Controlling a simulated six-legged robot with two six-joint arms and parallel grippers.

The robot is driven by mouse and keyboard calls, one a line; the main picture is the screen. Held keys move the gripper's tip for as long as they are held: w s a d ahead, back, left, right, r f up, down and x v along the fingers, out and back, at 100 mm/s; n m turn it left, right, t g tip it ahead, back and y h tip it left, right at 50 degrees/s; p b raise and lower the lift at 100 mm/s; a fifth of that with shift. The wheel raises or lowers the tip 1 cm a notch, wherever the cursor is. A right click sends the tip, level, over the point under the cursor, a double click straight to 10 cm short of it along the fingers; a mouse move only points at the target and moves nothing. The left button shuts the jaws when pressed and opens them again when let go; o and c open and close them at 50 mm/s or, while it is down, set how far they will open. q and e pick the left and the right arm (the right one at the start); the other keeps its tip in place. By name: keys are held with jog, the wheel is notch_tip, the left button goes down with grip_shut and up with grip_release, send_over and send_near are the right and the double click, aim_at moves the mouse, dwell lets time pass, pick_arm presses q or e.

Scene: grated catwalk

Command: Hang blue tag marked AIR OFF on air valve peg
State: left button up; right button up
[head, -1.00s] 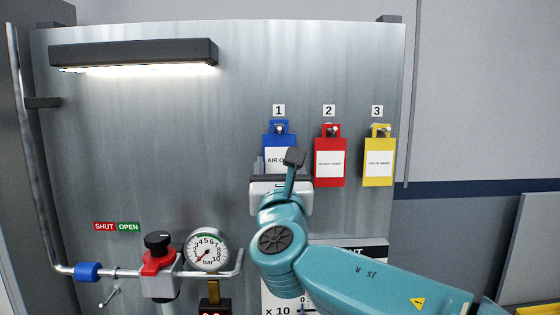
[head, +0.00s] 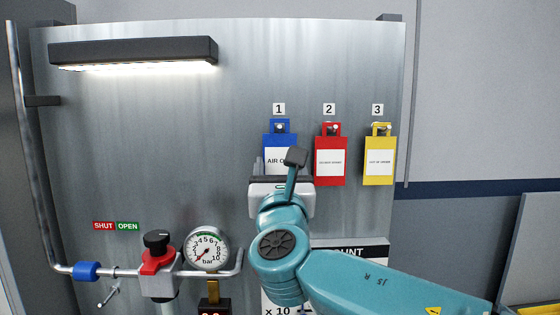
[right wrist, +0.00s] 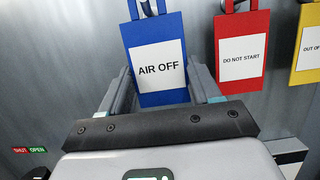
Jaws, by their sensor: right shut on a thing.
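The blue tag marked AIR OFF (head: 280,142) hangs on the hook under number 1 on the metal panel. It also shows in the right wrist view (right wrist: 158,92). My right gripper (head: 280,165) is at the tag's lower part, with one finger at each side edge, shut on it (right wrist: 160,88). The air valve (head: 158,262) with a black knob and red collar is at the lower left. A small peg (head: 108,297) sticks out below the pipe to the left of the valve. My left gripper is not in view.
A red tag (head: 330,155) reading DO NOT START and a yellow tag (head: 379,155) hang close to the right. A round gauge (head: 208,249) and pipe stand right of the valve. A lamp bar (head: 133,54) is above. The panel between lamp and gauge is clear.

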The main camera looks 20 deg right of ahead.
jog(key=shift+s+r, duration=0.1)
jog(key=shift+s+a+r, duration=0.15)
jog(key=shift+s+r, duration=0.05)
jog(key=shift+s, duration=0.25)
jog(key=shift+s+a+r, duration=0.15)
jog(key=shift+s+r, duration=0.05)
jog(key=shift+s, duration=0.2)
jog(key=shift+s, duration=0.1)
jog(key=shift+s+a+b, duration=0.15)
jog(key=shift+s+a, duration=0.05)
jog(key=shift+s, duration=0.5)
jog(key=shift+s+a+b, duration=0.2)
jog(key=shift+s, duration=0.45)
jog(key=shift+s+a+b, duration=0.15)
jog(key=shift+s+a, duration=0.05)
jog(key=shift+s, duration=0.5)
